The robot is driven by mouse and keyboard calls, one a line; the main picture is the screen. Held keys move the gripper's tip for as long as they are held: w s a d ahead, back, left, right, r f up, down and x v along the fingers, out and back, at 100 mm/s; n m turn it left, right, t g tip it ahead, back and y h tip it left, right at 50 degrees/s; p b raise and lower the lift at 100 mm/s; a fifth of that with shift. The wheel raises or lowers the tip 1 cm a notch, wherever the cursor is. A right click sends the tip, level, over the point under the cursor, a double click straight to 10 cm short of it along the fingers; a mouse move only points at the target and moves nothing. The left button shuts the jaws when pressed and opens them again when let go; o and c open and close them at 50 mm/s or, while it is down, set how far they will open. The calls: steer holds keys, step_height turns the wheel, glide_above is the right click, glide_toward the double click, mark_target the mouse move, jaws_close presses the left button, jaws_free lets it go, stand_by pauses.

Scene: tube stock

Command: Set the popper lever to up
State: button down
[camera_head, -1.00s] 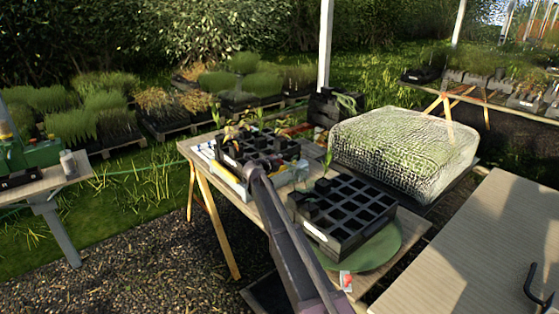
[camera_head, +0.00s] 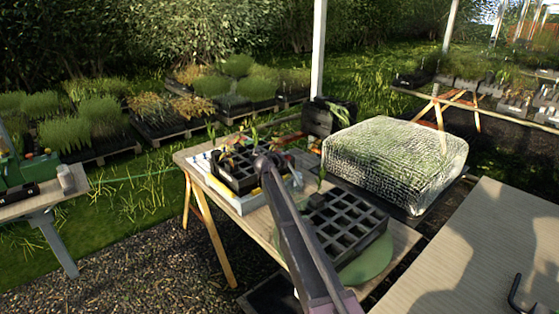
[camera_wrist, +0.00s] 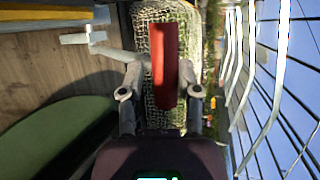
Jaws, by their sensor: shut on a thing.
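In the wrist view a red bar-shaped grip (camera_wrist: 165,66) stands between the two fingers of my gripper (camera_wrist: 164,84), which is shut on it. A pale grey crank-like arm (camera_wrist: 108,48) runs from a small bracket at the upper left toward this grip; the two look like the popper lever. I cannot tell the lever's exact setting. In the head view my arm crosses the potting table (camera_head: 262,225), and my gripper and the lever are not clearly seen behind it.
A dark cell tray (camera_head: 345,238) rests over a green round disc (camera_head: 372,262) on the table. A smaller tray of pots (camera_head: 240,180) is to its left. A net-covered block (camera_head: 395,165) stands behind. A broad, mostly bare tabletop (camera_head: 470,250) is at the right.

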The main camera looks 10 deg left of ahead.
steer(key=shift+w+d+r, duration=0.2)
steer(key=shift+w+d, duration=0.05)
steer(key=shift+w, duration=0.25)
steer(key=shift+r, duration=0.1)
steer(key=shift+c, duration=2.4)
jaws_free()
steer(key=shift+w+d, duration=0.1)
steer(key=shift+d, duration=0.05)
steer(key=shift+s+a, duration=0.2)
steer(key=shift+s, duration=0.05)
